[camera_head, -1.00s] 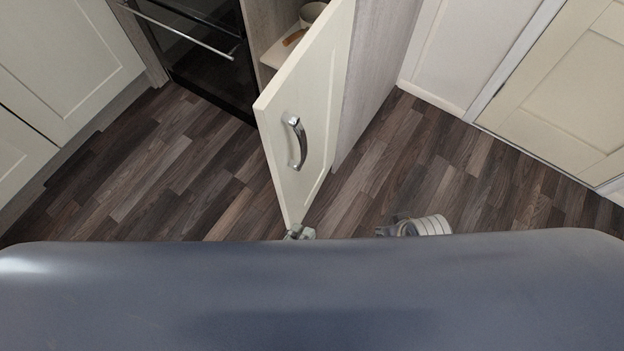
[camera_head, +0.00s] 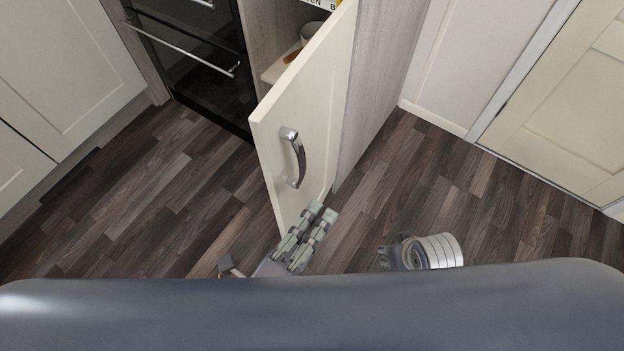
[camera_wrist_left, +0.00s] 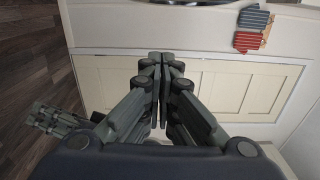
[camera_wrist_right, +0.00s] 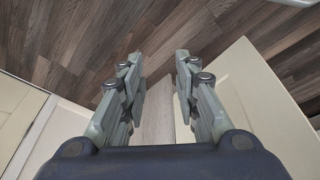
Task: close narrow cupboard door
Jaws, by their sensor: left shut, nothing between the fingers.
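The narrow cupboard door (camera_head: 312,105) is cream and stands open, swung out from the grey cupboard. Its curved metal handle (camera_head: 297,158) faces me. My right gripper (camera_wrist_right: 158,68) is open and empty in the right wrist view.
A dark oven (camera_head: 205,65) with a bar handle is left of the cupboard. A bowl (camera_head: 311,32) stands on a shelf inside. Wooden floor (camera_head: 150,190) is clear left of the door. A cream panelled door (camera_head: 565,100) is at the right. Blue and red cloths (camera_wrist_left: 250,42) hang in the left wrist view.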

